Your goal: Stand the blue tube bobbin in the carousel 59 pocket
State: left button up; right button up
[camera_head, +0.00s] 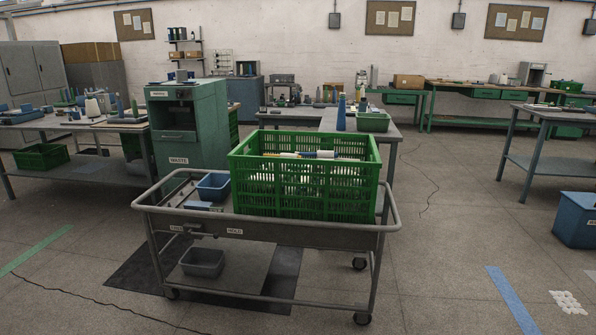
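A green slatted crate (305,192) stands on a grey cart (290,232) in the middle of the view. Several white, yellow and blue tube-shaped pieces lie in the crate, one with a blue part (326,154) near its top; I cannot tell which is the task's bobbin. I cannot make out a carousel or a pocket marked 59. Neither of my grippers is in view.
A blue bin (214,186) sits on the cart, left of the crate; a grey tray (202,263) is on its lower shelf. A green cabinet labelled WASTE (189,128) stands behind left. A blue box (575,220) is at the right edge. Floor right of the cart is open.

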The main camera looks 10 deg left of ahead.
aim_at(320, 155)
jog(key=u, duration=0.7)
jog(key=i, duration=1.7)
jog(key=z, duration=0.7)
